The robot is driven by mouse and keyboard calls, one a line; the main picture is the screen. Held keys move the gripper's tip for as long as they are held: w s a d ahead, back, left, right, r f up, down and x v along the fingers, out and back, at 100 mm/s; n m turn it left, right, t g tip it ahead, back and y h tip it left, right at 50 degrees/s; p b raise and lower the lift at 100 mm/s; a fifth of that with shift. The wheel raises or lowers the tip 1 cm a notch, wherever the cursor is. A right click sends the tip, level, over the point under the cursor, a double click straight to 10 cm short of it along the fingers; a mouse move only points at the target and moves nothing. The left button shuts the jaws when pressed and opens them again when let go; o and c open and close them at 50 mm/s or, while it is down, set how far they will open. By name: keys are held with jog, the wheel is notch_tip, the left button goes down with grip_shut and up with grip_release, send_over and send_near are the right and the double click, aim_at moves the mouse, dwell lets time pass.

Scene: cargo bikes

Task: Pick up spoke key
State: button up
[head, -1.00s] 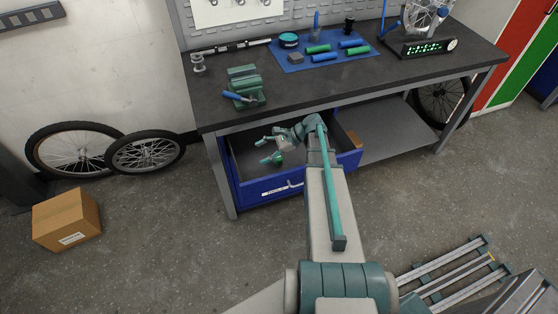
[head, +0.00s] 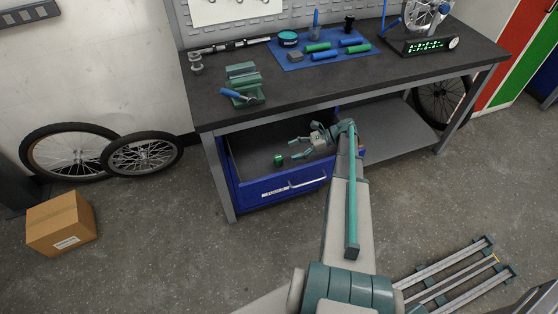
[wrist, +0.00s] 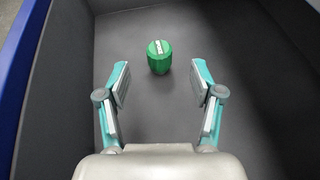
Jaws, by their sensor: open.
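A small green rounded piece with a pale bar on its top, which I take to be the spoke key (head: 278,160), stands on the dark floor of the open blue drawer (head: 250,197). In the wrist view the spoke key (wrist: 159,57) is just beyond the fingertips, roughly centred between them. My gripper (head: 296,147) is inside the drawer, to the right of the spoke key, with its fingers pointing left at it. In the wrist view my gripper (wrist: 159,82) is open, with nothing between its pads and floor showing between them.
The drawer walls rise around my gripper, and the workbench top (head: 330,85) overhangs the drawer's back. On the bench are a green vise (head: 244,84) and a blue mat (head: 285,62) with tools. The drawer floor around the spoke key looks clear.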

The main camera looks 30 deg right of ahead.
aim_at(278, 157)
jog(key=shift+p+x, duration=1.25)
jog(key=shift+x, duration=2.75)
jog(key=shift+s+f, duration=0.1)
jog(key=shift+f, duration=0.1)
jog(key=c, duration=1.2)
grip_shut()
jog(key=shift+r, duration=0.15)
